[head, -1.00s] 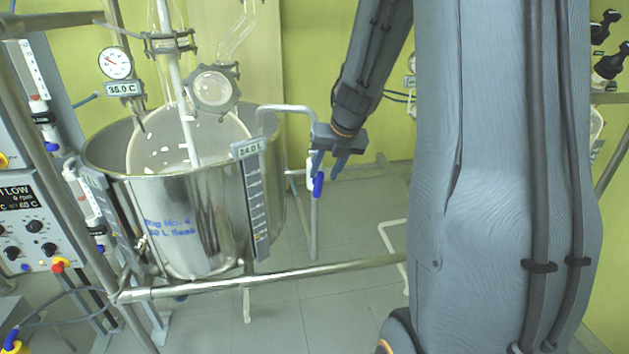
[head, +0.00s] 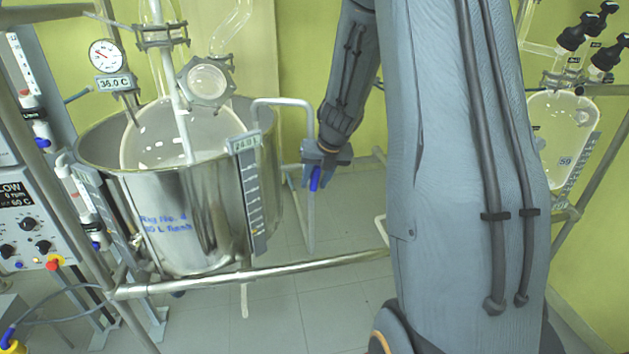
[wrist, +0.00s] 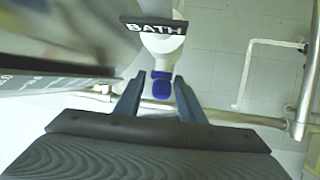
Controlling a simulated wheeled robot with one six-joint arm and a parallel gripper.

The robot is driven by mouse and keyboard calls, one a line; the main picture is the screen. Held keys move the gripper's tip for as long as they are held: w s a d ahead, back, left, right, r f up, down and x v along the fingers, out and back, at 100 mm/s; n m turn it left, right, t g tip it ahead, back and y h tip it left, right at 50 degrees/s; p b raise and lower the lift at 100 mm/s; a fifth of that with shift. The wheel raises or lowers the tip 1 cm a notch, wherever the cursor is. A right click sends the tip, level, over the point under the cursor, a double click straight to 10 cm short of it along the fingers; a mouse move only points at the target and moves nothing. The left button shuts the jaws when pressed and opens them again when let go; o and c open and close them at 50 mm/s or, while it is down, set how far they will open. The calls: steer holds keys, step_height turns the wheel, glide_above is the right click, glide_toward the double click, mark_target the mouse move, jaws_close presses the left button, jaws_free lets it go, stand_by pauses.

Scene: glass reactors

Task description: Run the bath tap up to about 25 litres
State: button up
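The steel bath (head: 185,210) stands at the left, with a glass vessel inside it. A pale spout pipe (head: 283,102) arches over the bath's right rim. The tap's blue handle (head: 315,180) hangs at the right of the bath; in the wrist view this blue handle (wrist: 161,84) lies under a BATH label (wrist: 158,28). My gripper (wrist: 160,92) is open, its fingers on either side of the handle, with small gaps showing. In the head view my gripper (head: 314,178) partly hides the tap.
A steel frame rail (head: 260,276) runs in front of the bath. A dial thermometer (head: 105,55) and a control box (head: 25,220) are at the left. Another glass vessel (head: 563,135) stands at the right. Tiled floor (head: 345,225) shows clear between bath and my arm.

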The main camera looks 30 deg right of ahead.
jaws_close()
steer(key=shift+f+b, duration=0.1)
steer(key=shift+b, duration=0.4)
steer(key=y+b, duration=0.2)
steer(key=b, duration=0.1)
steer(key=shift+f+m+t+y, duration=0.1)
steer(key=shift+m+t+y, duration=0.2)
steer(key=shift+t, duration=0.1)
steer(key=t+y+b, duration=0.1)
steer(key=y+b, duration=0.1)
steer(key=y, duration=0.1)
steer(key=shift+m, duration=0.4)
steer(key=m+t+y+b, duration=0.1)
steer(key=t+y+b, duration=0.1)
steer(key=y, duration=0.2)
steer(key=shift+a, duration=0.1)
steer(key=shift+r+m+t+y+b, duration=0.15)
steer(key=shift+m+t+y+b, duration=0.25)
steer(key=shift+t+y+b, duration=0.35)
steer(key=shift+r+m+t+y+b, duration=0.15)
steer(key=shift+m+t+y+b, duration=0.3)
steer(key=shift+y+b, duration=0.5)
steer(key=shift+a+y, duration=0.1)
steer(key=shift+y, duration=0.3)
